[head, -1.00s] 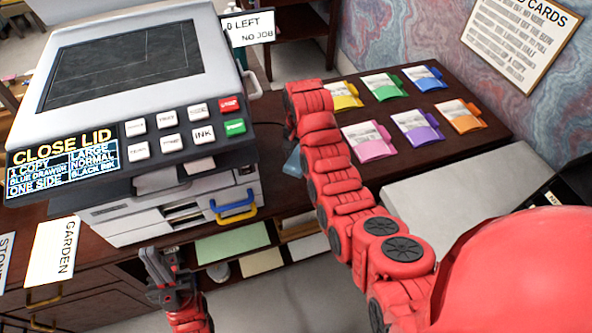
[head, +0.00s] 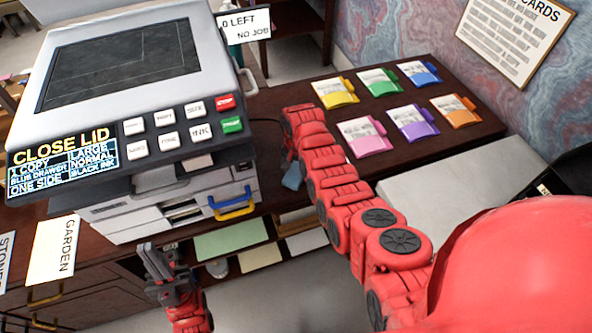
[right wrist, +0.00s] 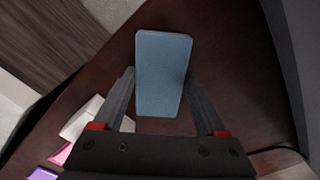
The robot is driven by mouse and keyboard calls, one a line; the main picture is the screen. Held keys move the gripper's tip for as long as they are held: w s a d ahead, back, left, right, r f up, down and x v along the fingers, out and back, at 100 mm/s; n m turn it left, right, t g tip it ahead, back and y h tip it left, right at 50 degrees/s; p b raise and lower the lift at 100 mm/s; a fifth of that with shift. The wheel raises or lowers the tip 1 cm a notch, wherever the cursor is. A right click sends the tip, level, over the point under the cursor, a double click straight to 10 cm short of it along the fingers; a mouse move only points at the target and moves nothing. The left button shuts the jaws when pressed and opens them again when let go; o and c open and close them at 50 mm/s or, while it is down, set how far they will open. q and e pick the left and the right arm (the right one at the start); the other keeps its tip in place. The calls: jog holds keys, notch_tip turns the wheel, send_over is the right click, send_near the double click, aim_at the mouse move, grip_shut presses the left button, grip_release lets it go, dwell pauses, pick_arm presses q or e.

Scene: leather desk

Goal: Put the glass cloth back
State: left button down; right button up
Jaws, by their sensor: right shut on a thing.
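The glass cloth (right wrist: 163,72) is a flat, pale blue piece between the fingers of my right gripper (right wrist: 162,85) in the right wrist view. That gripper is shut on it, over dark wood. In the head view a corner of the blue cloth (head: 292,176) shows beside my right arm, to the right of the copier; the gripper itself is mostly hidden behind the arm. My left gripper (head: 158,262) is low in front of the copier, away from the cloth. Its fingers look close together, but I cannot tell whether they are open.
The copier (head: 165,190) stands on the dark desk at left, its screen reading "CLOSE LID". Several coloured cards (head: 411,122) lie on the desk at right. A GARDEN sign (head: 52,250) is at lower left. Sheets lie on shelves (head: 230,241) below the copier.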

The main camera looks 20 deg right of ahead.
jog(key=shift+f, duration=0.2)
jog(key=o, duration=1.2)
jog(key=shift+o, duration=0.2)
